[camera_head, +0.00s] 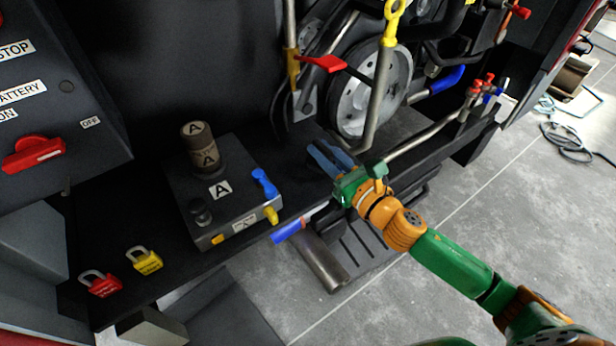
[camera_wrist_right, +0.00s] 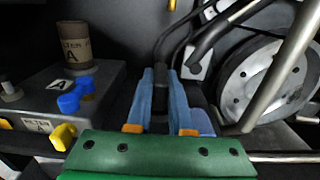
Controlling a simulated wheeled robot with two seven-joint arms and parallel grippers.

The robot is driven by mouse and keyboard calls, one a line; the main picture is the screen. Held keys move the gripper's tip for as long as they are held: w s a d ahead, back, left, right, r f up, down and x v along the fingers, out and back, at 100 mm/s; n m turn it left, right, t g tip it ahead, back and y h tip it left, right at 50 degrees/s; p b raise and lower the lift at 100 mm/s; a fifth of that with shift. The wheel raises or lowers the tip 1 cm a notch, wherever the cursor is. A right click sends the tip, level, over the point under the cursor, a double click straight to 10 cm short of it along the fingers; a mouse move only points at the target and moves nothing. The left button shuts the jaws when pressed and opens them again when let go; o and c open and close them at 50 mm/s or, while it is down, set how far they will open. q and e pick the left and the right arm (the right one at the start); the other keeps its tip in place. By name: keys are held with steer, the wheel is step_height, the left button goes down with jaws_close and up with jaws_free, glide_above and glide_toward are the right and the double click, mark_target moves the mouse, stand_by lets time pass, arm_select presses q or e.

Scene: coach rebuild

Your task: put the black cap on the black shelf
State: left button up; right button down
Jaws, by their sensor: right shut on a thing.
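My right gripper (camera_head: 328,156) reaches in from the lower right, over the right part of the black shelf (camera_head: 112,232). Its blue fingers also show in the wrist view (camera_wrist_right: 161,95), a small gap apart. They are shut on a dark thing (camera_wrist_right: 160,118), which I take to be the black cap. Its outline is hard to tell from the dark background, and the fingers mostly hide it in the head view. I cannot tell whether it touches the shelf. My left gripper is not in view.
A dark box (camera_head: 238,205) with a brown cylinder (camera_head: 203,150) and blue and yellow levers stands on the shelf left of the gripper. Red (camera_head: 101,286) and yellow (camera_head: 146,262) padlocks lie farther left. A grey wheel (camera_head: 372,92) and pipes are behind. A blue-ended handle (camera_head: 288,231) is near the front edge.

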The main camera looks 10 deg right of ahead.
mark_target(310, 163)
steer(key=f, duration=0.1)
steer(key=w+a+f+b, duration=0.1)
steer(key=a+f+b, duration=0.1)
steer(key=f, duration=0.1)
steer(key=shift+w+a, duration=0.1)
steer(key=shift+w, duration=0.2)
steer(key=f+b, duration=0.2)
steer(key=b, duration=0.1)
steer(key=f+b, duration=0.1)
steer(key=f, duration=0.1)
steer(key=shift+w+a+b, duration=0.1)
steer(key=shift+a+b, duration=0.15)
steer(key=shift+b, duration=0.1)
steer(key=shift+r+p, duration=0.35)
steer(key=shift+p, duration=0.05)
steer(key=shift+f, duration=0.2)
steer(key=c, duration=0.8)
jaws_free()
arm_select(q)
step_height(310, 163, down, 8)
